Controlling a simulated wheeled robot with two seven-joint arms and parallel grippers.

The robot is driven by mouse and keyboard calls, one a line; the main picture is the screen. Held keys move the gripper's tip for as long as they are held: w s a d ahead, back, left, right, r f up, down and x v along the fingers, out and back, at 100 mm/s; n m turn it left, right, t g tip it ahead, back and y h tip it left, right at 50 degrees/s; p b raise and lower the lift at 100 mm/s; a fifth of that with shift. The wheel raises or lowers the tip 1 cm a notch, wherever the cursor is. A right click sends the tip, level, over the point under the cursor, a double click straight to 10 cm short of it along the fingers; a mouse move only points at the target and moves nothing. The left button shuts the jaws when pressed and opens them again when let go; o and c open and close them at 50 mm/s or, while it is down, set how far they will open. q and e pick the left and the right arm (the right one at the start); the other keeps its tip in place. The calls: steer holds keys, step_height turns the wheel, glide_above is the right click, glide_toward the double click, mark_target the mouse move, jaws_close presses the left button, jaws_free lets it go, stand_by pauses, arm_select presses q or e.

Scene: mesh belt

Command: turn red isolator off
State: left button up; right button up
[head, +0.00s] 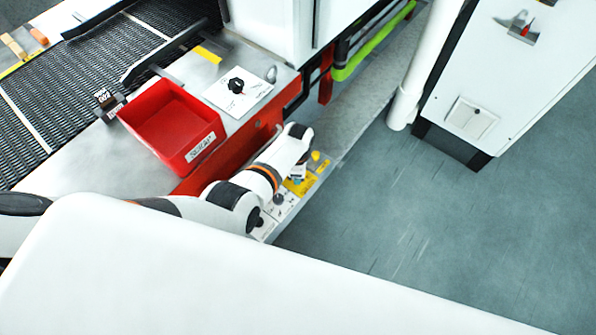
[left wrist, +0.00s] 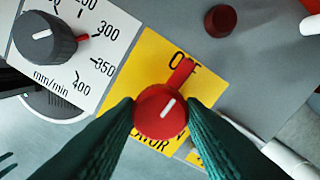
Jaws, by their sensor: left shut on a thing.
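The red isolator knob (left wrist: 160,112) sits on a yellow plate (left wrist: 144,65) in the left wrist view. Its red pointer bar and white line point up and slightly right, and the bar's end lies over the word OFF. The lower lettering is partly hidden by the knob and fingers. My left gripper (left wrist: 160,115) is shut on the knob, with one green finger on each side. In the head view my left gripper (head: 298,174) is at the low panel, by the yellow plate (head: 299,187); the red knob cannot be made out there. My right gripper is not in view.
A grey dial (left wrist: 44,36) with a mm/min scale is left of the plate, and a dark red button (left wrist: 220,20) is above right. A red tray (head: 172,120) stands by the mesh belt (head: 85,75). A white cabinet (head: 500,70) is at right; floor between is clear.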

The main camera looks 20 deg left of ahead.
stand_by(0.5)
arm_select(q)
steer(key=o, duration=1)
steer(key=shift+r, duration=0.35)
steer(key=shift+a+r+p, duration=0.1)
steer(key=shift+r+p, duration=1.2)
steer(key=shift+r, duration=4.35)
